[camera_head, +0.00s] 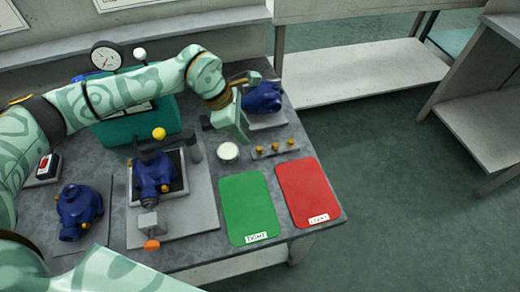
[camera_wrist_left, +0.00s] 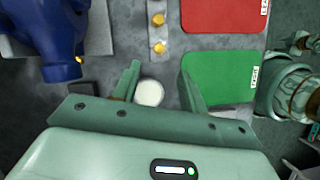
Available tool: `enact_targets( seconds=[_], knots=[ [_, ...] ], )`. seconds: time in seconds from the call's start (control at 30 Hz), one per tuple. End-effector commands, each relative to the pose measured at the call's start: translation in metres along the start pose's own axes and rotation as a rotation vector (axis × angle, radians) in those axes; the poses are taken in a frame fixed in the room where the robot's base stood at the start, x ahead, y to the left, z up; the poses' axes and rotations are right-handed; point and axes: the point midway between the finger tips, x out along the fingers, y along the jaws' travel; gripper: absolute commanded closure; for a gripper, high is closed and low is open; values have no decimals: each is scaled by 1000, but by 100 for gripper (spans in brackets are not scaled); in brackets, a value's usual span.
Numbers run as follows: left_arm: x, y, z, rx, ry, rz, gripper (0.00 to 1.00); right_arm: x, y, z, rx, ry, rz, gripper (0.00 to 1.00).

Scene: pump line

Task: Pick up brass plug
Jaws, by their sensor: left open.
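Three small brass plugs stand in a row on a grey strip (camera_head: 262,154) on the bench, left (camera_head: 260,149), middle (camera_head: 275,146) and right (camera_head: 290,142). In the left wrist view two brass plugs show, one (camera_wrist_left: 158,47) nearer the fingers and one (camera_wrist_left: 158,20) farther off. My left gripper (camera_head: 234,126) is above the bench, left of and higher than the strip. In the left wrist view its fingers (camera_wrist_left: 161,80) are apart with nothing held between them; the plugs lie beyond the fingertips.
A round white-topped dish (camera_head: 228,151) sits below the left gripper. A green mat (camera_head: 248,207) and a red mat (camera_head: 308,191) lie at the front right. Blue pumps stand on the left (camera_head: 80,210), in a fixture (camera_head: 153,174) and behind the gripper (camera_head: 263,97). A dial gauge (camera_head: 106,56) stands at the back.

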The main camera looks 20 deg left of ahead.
Motion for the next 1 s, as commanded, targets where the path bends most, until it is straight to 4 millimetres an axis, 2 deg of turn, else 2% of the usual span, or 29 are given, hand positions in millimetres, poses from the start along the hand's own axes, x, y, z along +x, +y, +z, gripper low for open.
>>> enact_targets(
  seconds=[0.03,0.33,0.6,0.83,0.87,1.0],
  knots=[
    [14,0,-1,-1,1,-4,57,5,0,2,0,-6,-1,64],
    [36,1,0,-1,0,0,57,13,-1,4,1,-12,-4,64],
    [79,2,0,-2,0,-4,57,31,-5,11,2,-31,-12,64],
    [79,2,1,0,-1,1,57,30,-8,8,3,-26,-15,64],
    [79,2,1,0,-1,1,63,30,-8,8,4,-26,-15,64],
    [79,2,1,0,0,1,100,30,-8,8,3,-26,-15,64]
  ],
)
